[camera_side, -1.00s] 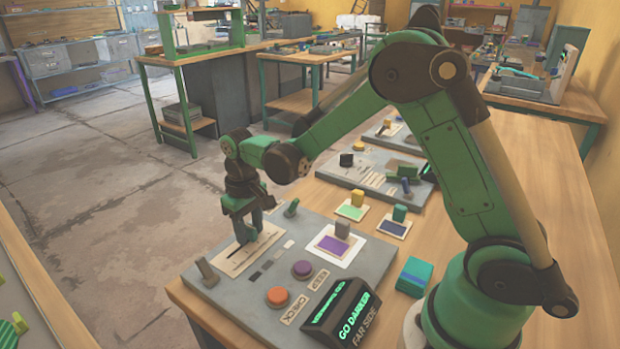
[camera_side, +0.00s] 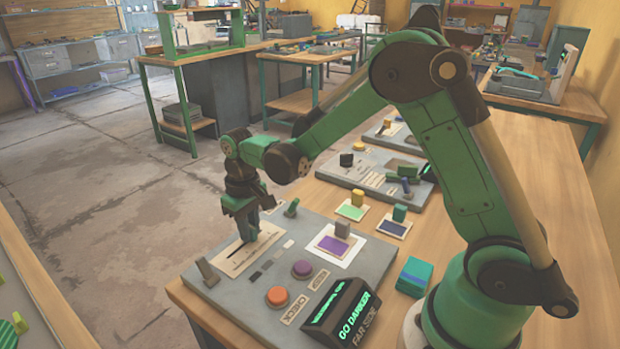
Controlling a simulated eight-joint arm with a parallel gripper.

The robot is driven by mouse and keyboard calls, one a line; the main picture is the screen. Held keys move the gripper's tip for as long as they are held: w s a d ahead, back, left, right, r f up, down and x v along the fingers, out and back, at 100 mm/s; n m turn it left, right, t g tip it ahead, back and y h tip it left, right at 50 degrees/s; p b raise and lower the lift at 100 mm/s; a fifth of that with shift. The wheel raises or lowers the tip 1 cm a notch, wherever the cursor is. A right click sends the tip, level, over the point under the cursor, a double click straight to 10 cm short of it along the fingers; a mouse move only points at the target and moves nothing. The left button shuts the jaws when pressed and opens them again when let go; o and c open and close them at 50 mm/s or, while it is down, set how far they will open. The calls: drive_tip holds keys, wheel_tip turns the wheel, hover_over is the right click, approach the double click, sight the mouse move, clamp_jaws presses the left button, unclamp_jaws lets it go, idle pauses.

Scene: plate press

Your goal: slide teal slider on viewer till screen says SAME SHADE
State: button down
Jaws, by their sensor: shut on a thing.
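The viewer (camera_side: 235,295) is a grey panel on the wooden bench, with a pale slotted strip (camera_side: 236,262) at its far left. My gripper (camera_side: 247,234) points down over the upper end of that slot and is shut on the teal slider, which is mostly hidden between the fingers. The dark slot shows to the lower left of the fingers. The screen (camera_side: 342,312) at the viewer's front right reads GO DARKER, with FAR SIDE lettered below it.
An orange button (camera_side: 278,296) by the word CHECK and a purple button (camera_side: 302,270) sit on the viewer. A purple plate with a grey knob (camera_side: 342,230) lies on a white card. Small upright levers (camera_side: 207,272) and (camera_side: 292,208) stand near the strip.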

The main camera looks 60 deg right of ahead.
sight(239, 248)
idle(0.6)
drive_tip(key=shift+a, duration=1.55)
drive_tip(key=c, duration=0.8)
unclamp_jaws()
drive_tip(key=shift+o, duration=0.2)
drive_tip(key=shift+r, duration=2.85)
drive_tip(key=s+d+r+t, duration=0.2)
drive_tip(key=s+r+t, duration=0.3)
drive_tip(key=s, duration=0.6)
drive_tip(key=shift+d+r+t, duration=0.15)
drive_tip(key=shift+d+t, duration=0.05)
drive_tip(key=shift+t, duration=0.9)
